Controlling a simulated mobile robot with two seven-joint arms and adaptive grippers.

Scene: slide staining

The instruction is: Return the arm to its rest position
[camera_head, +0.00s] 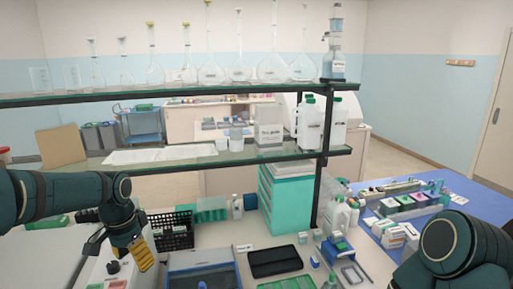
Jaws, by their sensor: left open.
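My left arm comes in from the left edge, and its wrist bends down over the bench. My left gripper (143,262) points down, open, with a yellow-orange part showing near its tip. Nothing is visible in the jaws. My right arm shows at the lower right corner as dark rounded links, and its gripper is out of view.
A black basket (172,232) stands right of my left gripper. A blue-grey tray (205,276) and a black tray (275,261) lie on the bench. A glass shelf (220,94) with tall flasks spans above. A blue mat (478,201) with reagent boxes is at right.

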